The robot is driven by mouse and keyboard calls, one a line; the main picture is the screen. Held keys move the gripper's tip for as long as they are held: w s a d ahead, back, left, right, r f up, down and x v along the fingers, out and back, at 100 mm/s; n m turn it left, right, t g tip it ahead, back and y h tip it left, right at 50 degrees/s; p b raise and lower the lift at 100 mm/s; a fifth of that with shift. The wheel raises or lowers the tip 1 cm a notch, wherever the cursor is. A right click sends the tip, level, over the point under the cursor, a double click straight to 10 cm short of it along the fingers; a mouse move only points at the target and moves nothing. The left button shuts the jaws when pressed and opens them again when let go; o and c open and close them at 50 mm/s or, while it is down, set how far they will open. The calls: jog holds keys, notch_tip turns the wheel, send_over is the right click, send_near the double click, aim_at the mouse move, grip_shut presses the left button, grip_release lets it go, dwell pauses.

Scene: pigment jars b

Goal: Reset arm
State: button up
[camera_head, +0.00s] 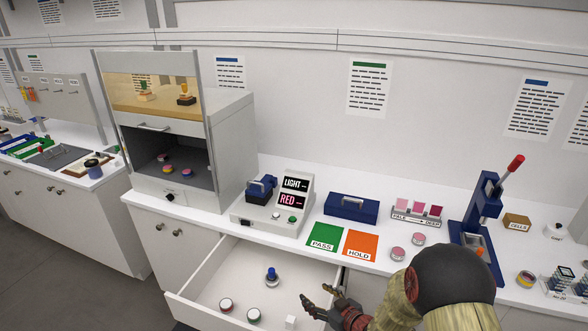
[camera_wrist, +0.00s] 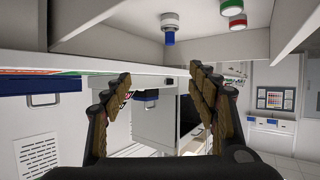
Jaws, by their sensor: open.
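My gripper (camera_head: 320,298) is at the lower right in the head view, over the right part of an open white drawer (camera_head: 190,306). Its two fingers also show in the wrist view (camera_wrist: 162,76), spread apart with nothing held between them. My forearm hides part of the counter front and the drawer's right end.
The counter holds a tester showing LIGHT and RED (camera_head: 270,214), a green PASS card (camera_head: 325,236), an orange HOLD card (camera_head: 360,246), a blue case (camera_head: 351,207), pink jars (camera_head: 398,254) and a blue press (camera_head: 484,207). A cabinet (camera_head: 228,145) stands left.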

jog(key=s+d+r+m+g+h+b, duration=0.1)
jog(key=s+d+r+m+h+b, duration=0.1)
jog(key=d+r+h, duration=0.35)
jog(key=s+d+r+m+h+b, duration=0.1)
jog(key=d+r+m+h+b, duration=0.15)
jog(key=d+r, duration=0.6)
jog(key=s+a+r+m+g+b, duration=0.1)
jog(key=s+r, duration=0.1)
jog(key=s, duration=0.7)
jog(key=s+a+r+g+b, duration=0.1)
jog(key=s+r+g+b, duration=0.1)
jog(key=s, duration=0.8)
jog(key=s+a+r+m+g+b, duration=0.1)
jog(key=s+r, duration=0.3)
jog(key=s, duration=0.6)
jog(key=shift+s+m+y+b, duration=0.15)
jog(key=shift+m+y+b, duration=0.2)
jog(key=shift+y+b, duration=0.1)
